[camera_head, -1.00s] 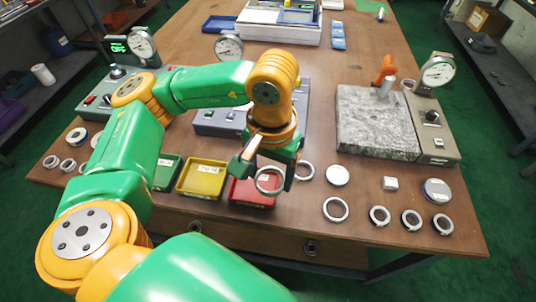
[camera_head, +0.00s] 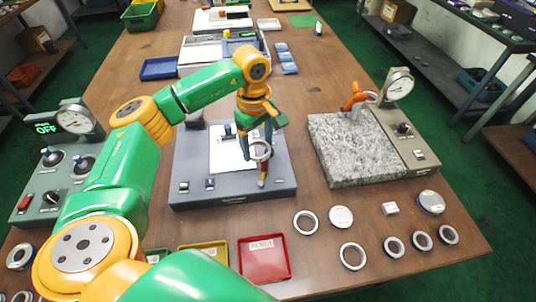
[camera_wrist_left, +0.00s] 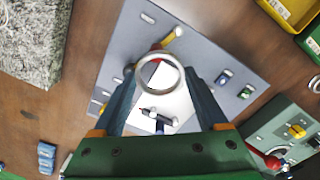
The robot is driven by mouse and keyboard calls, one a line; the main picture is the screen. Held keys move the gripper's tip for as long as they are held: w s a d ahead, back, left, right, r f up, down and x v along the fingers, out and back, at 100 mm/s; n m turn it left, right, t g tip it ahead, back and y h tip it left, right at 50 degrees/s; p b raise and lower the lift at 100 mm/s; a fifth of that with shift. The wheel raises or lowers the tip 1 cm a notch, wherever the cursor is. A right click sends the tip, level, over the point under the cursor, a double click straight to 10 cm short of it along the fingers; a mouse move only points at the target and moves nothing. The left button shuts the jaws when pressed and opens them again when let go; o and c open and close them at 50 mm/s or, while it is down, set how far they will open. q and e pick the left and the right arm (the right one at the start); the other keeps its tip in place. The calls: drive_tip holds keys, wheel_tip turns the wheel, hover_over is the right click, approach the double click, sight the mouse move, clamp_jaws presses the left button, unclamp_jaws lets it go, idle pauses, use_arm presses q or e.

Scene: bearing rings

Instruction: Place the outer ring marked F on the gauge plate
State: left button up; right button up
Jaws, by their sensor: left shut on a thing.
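My left gripper (camera_head: 258,148) is shut on a shiny steel ring (camera_head: 261,151), held above the grey instrument base (camera_head: 270,186). In the left wrist view the ring (camera_wrist_left: 158,74) sits between the two fingertips. No letter F can be read on it. The base carries a white plate (camera_head: 226,155), which lies below the ring and also shows in the left wrist view (camera_wrist_left: 177,104). A red-and-yellow part (camera_head: 263,176) stands at the base beside the ring. I cannot tell whether the ring touches anything below. My right gripper is not in view.
A granite slab (camera_head: 350,158) with a dial gauge (camera_head: 399,84) stands to the right. Several rings, such as one loose ring (camera_head: 306,222), lie along the front right edge. A red tray (camera_head: 265,259) and yellow tray (camera_head: 205,247) are in front. A control box (camera_head: 55,180) stands left.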

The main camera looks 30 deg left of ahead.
sight(230, 153)
use_arm(q)
drive_tip(key=a+f+n, duration=0.1)
drive_tip(key=a+n, duration=0.1)
drive_tip(key=a, duration=0.1)
drive_tip(key=a+n, duration=0.3)
drive_tip(key=a+f+n+p, duration=0.1)
drive_tip(key=a+n, duration=0.2)
drive_tip(key=a, duration=0.1)
drive_tip(key=shift+w+f, duration=0.15)
drive_tip(key=shift+f, duration=0.2)
wheel_tip(230, 153, down, 4)
drive_tip(key=b, duration=0.3)
drive_tip(key=shift+a+f+b, duration=0.1)
drive_tip(key=shift+f+b, duration=0.1)
drive_tip(key=shift+b, duration=0.2)
drive_tip(key=shift+r, duration=0.15)
drive_tip(key=shift+r+p, duration=0.1)
drive_tip(key=shift+p, duration=0.2)
drive_tip(key=shift+f, duration=0.2)
